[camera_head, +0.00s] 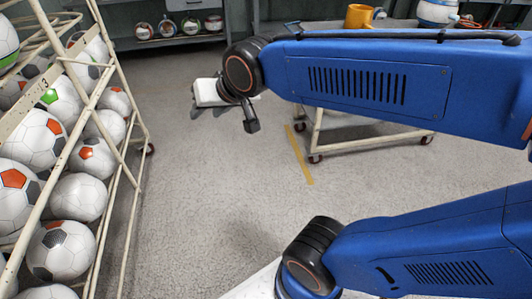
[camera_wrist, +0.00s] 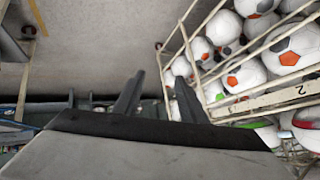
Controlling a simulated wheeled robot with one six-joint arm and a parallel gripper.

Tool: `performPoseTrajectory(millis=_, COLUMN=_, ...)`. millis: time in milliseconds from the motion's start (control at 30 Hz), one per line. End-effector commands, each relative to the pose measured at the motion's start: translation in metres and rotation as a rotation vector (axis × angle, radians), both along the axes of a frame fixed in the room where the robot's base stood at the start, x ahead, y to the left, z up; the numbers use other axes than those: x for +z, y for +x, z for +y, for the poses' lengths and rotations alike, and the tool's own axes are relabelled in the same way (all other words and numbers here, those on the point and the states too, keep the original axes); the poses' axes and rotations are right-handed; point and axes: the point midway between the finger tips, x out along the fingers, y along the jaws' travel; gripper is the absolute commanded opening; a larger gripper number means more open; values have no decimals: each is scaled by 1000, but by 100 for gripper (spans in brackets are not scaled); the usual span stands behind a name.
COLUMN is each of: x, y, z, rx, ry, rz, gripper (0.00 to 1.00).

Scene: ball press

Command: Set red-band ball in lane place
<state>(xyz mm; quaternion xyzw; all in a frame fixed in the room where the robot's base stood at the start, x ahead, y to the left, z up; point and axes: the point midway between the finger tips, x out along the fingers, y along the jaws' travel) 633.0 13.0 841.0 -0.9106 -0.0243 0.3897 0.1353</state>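My gripper (camera_wrist: 160,80) shows its two dark fingers spread apart in the wrist view, with nothing between them. In the head view my gripper (camera_head: 206,106) hangs above open floor, right of the ball rack and apart from it. A white ball with a red edge strip (camera_wrist: 309,128) is partly cut off at the lower right of the wrist view. I cannot tell whether it is the red-band ball. No lane place can be made out for certain. Many white balls with orange, black or green patches (camera_head: 82,157) fill the rack.
The cream metal rack (camera_head: 128,172) stands at the left; its bars (camera_wrist: 205,75) are right of my fingers in the wrist view. Several balls sit on a back shelf (camera_head: 180,38). The middle floor is clear.

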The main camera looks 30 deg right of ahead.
Motion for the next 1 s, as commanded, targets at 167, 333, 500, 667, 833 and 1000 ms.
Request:
performPoseTrajectory(millis=167, x=-44, y=-73, z=-56, rx=32, ry=-159, rz=174, gripper=38)
performPoseTrajectory(millis=333, x=-69, y=-123, z=-78, rx=82, ry=-234, rz=298, gripper=38)
performPoseTrajectory(millis=500, x=-79, y=-143, z=-83, rx=109, ry=-256, rz=345, gripper=38)
performPoseTrajectory(millis=667, x=-79, y=-143, z=-83, rx=112, ry=-258, rz=347, gripper=38)
performPoseTrajectory(millis=833, x=-79, y=-143, z=-83, rx=112, ry=-258, rz=346, gripper=38)
performPoseTrajectory(millis=1000, x=-79, y=-143, z=-83, rx=111, ry=-257, rz=346, gripper=38)
